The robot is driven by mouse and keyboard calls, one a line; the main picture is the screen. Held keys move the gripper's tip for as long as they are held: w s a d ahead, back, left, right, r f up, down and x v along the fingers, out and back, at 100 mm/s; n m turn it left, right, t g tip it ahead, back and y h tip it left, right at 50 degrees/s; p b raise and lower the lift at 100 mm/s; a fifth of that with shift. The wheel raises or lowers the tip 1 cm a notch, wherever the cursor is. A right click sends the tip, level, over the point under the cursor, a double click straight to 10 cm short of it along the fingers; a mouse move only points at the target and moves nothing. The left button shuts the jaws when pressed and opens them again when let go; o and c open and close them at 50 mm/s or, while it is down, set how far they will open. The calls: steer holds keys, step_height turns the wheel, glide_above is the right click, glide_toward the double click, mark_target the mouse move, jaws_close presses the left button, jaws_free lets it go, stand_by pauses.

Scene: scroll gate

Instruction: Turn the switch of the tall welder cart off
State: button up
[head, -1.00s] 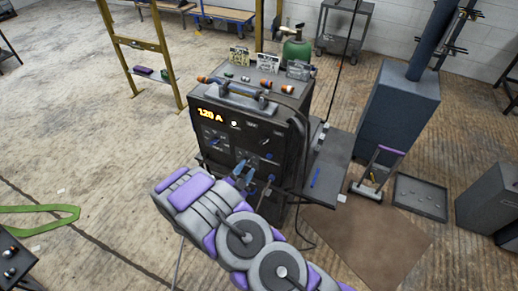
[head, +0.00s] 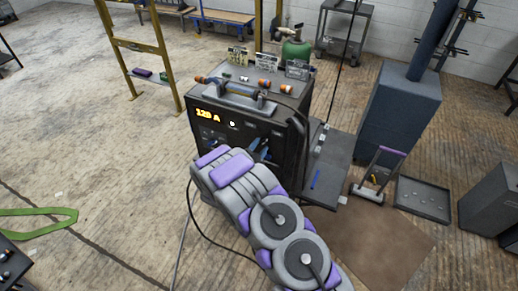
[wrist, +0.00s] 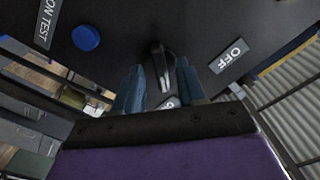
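A dark switch handle (wrist: 160,66) stands out of the panel at the gap, near the fingertips. I cannot tell whether the fingers touch it. An "OFF" label (wrist: 231,55) is to its right; another label below is partly hidden by a finger.
A blue button (wrist: 86,38) sits left of the switch beside an "ON TEST" label (wrist: 45,22). A side shelf (head: 325,165) juts from the cart's right. A blue-grey column machine (head: 396,115) stands farther right. Open floor (head: 110,150) lies to the left.

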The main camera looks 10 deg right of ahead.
jaws_close()
stand_by(0.4)
steer(key=shift+p, duration=0.35)
steer(key=n+p, duration=0.1)
steer(key=n, duration=0.1)
steer(key=n+p, duration=0.1)
steer(key=p, duration=0.1)
steer(key=shift+r+n, duration=0.2)
steer(key=shift+n, duration=0.2)
steer(key=n+p, duration=0.3)
steer(key=shift+w+a+n, duration=0.1)
steer(key=shift+n, duration=0.2)
steer(key=n+p, duration=0.1)
steer(key=n, duration=0.3)
steer(key=shift+n+p, duration=0.3)
steer(key=shift+p, duration=0.05)
steer(key=shift+a+n+p, duration=0.1)
steer(key=shift+n+p, duration=0.3)
steer(key=shift+n, duration=1.5)
steer(key=shift+w, duration=0.1)
